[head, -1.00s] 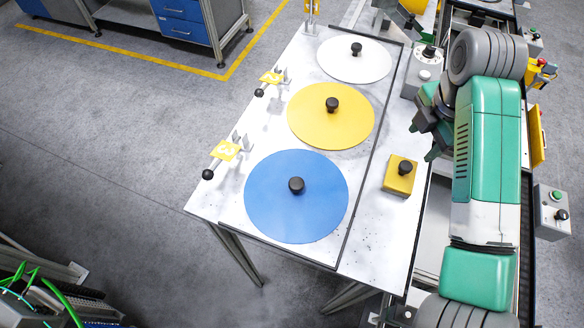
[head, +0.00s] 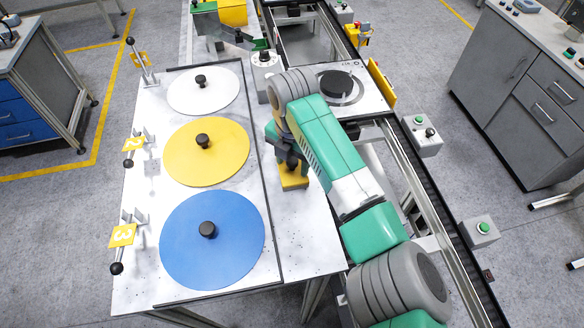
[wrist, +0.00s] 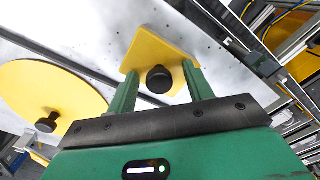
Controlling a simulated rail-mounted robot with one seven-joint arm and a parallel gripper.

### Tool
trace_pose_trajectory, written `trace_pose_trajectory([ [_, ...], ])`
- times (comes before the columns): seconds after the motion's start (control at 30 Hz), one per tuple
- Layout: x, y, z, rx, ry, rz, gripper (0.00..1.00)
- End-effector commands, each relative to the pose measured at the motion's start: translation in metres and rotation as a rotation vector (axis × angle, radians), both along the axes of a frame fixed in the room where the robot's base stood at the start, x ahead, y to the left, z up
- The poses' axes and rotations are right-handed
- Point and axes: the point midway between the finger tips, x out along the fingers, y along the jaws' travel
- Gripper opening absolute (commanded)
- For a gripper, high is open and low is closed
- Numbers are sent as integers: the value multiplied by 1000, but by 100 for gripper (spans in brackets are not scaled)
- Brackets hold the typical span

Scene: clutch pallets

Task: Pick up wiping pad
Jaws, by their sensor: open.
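The wiping pad (head: 293,181) is a yellow block with a black knob. It lies on the light metal table (head: 303,235), right of the dark strip. In the head view my gripper (head: 289,160) is just over the pad and hides its knob. In the wrist view the pad (wrist: 152,48) lies beyond the fingertips, with its knob (wrist: 159,79) showing between the two green fingers. My gripper (wrist: 160,70) is open, one finger on each side of the knob. I cannot tell how much height is left between fingers and pad.
Blue (head: 212,262), yellow (head: 205,165) and white (head: 203,97) discs with black knobs lie left of the strip. Numbered levers (head: 122,235) line the table's left edge. A conveyor with a black disc (head: 337,84) is at the right. The table's front right is clear.

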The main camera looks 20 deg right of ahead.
Motion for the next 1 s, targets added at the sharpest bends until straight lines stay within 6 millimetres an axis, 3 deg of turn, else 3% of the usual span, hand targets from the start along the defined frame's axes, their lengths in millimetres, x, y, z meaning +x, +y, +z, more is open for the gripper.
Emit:
trace_pose_trajectory([
  [0.13,0,0,0,0,0,0,51],
  [0.4,0,0,0,0,-1,0,1],
  [0.7,1,0,4,-1,-3,0,1],
  [0.93,2,0,34,0,-6,1,1],
  [1.0,-9,3,34,3,-3,3,1],
])
